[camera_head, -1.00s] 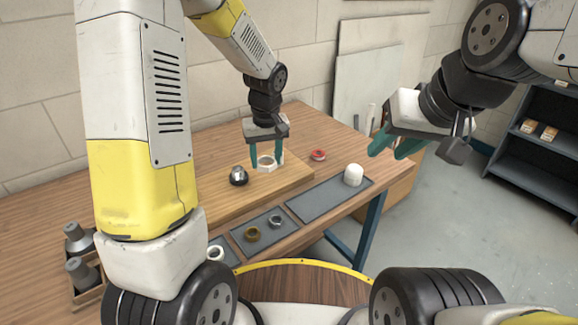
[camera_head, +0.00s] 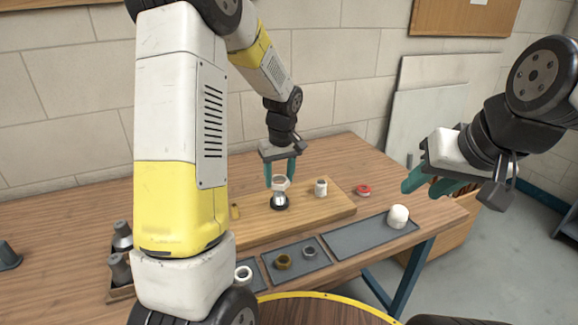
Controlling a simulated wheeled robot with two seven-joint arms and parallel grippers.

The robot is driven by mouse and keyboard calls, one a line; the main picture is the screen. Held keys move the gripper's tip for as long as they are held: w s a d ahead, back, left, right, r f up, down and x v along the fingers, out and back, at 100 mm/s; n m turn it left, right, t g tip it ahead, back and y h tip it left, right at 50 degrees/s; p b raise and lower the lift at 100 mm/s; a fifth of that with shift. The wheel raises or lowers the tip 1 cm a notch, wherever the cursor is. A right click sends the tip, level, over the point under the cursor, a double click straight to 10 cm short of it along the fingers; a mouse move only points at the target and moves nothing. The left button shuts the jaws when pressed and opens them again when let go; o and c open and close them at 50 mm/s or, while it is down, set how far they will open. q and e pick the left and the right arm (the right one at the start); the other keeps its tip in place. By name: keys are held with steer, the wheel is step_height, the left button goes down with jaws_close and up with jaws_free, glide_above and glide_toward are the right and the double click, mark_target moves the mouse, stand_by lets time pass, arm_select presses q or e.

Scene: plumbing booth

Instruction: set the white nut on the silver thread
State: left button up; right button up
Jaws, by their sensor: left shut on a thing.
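The white nut (camera_head: 281,184) is held between the teal fingers of my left gripper (camera_head: 281,178), which points down over the wooden board. The silver thread (camera_head: 279,199) stands upright on a dark round base on the board, directly below the nut in this view. The nut appears at or just over the top of the thread; I cannot tell whether they touch. My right gripper (camera_head: 424,189) is open and empty, in the air at the right, above the tray's end.
Grey mats in front hold a brass ring (camera_head: 283,262), a grey ring (camera_head: 309,252) and a white cap (camera_head: 398,216). A red roll (camera_head: 362,190) lies at right.

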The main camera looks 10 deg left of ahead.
mark_target(280, 193)
arm_select(q)
steer(key=shift+f, duration=2.2)
steer(key=m, duration=0.3)
steer(key=shift+f+m+h, duration=0.15)
steer(key=shift+m+h, duration=0.15)
steer(key=shift+m, duration=1)
steer(key=o, duration=2)
steer(key=shift+r, duration=2.45)
